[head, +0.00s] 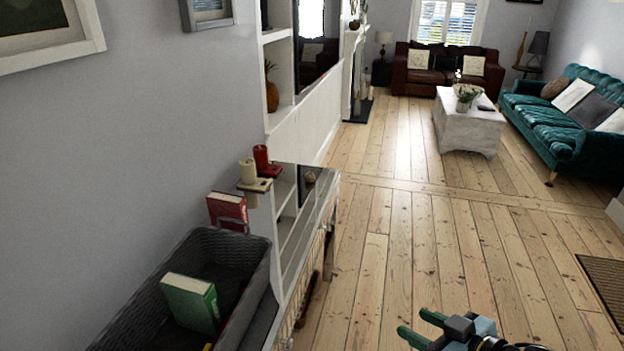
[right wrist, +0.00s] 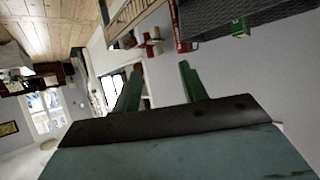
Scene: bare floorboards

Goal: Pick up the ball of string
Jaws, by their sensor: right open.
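A small round brownish thing (head: 310,177), which may be the ball of string, sits on the dark top of the low cabinet (head: 290,215) in the head view. It is too small to be sure. My right gripper (head: 412,323) shows at the bottom edge of the head view, over the floor, to the right of the cabinet and well apart from it. Its green fingers are apart and empty; they also show in the right wrist view (right wrist: 160,70). I cannot make out the ball there. My left gripper is in neither view.
A dark woven basket (head: 254,262) holding a green book (head: 190,302) stands at the lower left. A red book (head: 228,211) and red and cream candles (head: 262,160) are beside it. The floorboards right of the cabinet are clear. A white table (head: 468,128) and sofas stand farther off.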

